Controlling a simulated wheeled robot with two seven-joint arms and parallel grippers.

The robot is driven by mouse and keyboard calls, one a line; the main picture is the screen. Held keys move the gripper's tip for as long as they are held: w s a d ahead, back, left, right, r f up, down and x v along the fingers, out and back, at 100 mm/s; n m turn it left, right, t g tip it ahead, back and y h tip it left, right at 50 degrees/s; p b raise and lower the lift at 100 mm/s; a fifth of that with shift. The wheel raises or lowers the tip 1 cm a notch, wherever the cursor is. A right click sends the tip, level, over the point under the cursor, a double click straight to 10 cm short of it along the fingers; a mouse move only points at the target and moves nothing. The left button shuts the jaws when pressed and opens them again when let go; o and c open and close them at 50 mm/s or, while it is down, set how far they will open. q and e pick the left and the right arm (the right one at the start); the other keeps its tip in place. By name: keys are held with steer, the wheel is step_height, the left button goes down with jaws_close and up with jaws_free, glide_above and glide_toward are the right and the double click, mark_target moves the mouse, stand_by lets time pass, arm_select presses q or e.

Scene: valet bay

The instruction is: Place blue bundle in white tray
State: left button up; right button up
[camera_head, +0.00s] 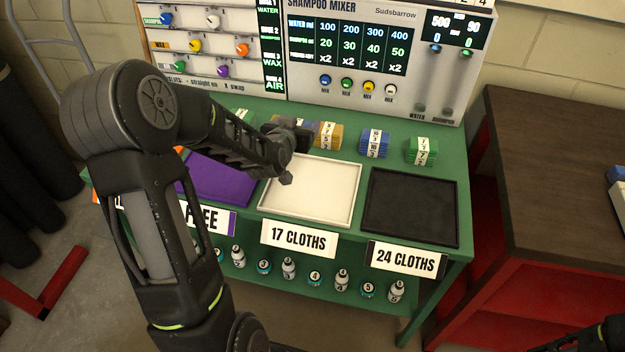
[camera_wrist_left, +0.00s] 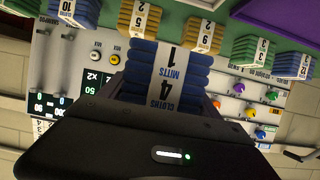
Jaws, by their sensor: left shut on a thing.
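My left gripper (camera_head: 293,137) is shut on a blue bundle (camera_wrist_left: 172,72), whose white label reads 4 cloths, 1 mitts in the left wrist view. In the head view the gripper and arm hide most of this bundle. The gripper is near the back left corner of the white tray (camera_head: 335,217), which looks empty and carries a 17 cloths sign. Another blue bundle (camera_head: 374,144) stands on the green table behind the trays; it also shows in the left wrist view (camera_wrist_left: 75,12).
A purple tray (camera_head: 232,192) lies left of the white tray and a black tray (camera_head: 410,238) lies right. A yellow bundle (camera_head: 328,136) and a green bundle (camera_head: 421,151) stand behind them. The shampoo mixer panel (camera_head: 375,55) rises at the back. Small bottles (camera_head: 289,267) stand below.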

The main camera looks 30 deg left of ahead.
arm_select(q)
steer(key=shift+f+p, duration=0.3)
steer(key=shift+f, duration=2.5)
step_height(320, 180, down, 4)
steer(key=shift+r+p, duration=0.1)
steer(key=shift+p, duration=0.2)
steer(key=shift+f, duration=0.25)
steer(key=shift+f+b, duration=0.15)
steer(key=shift+b, duration=0.15)
steer(key=o, duration=1.5)
steer(key=shift+c, duration=0.2)
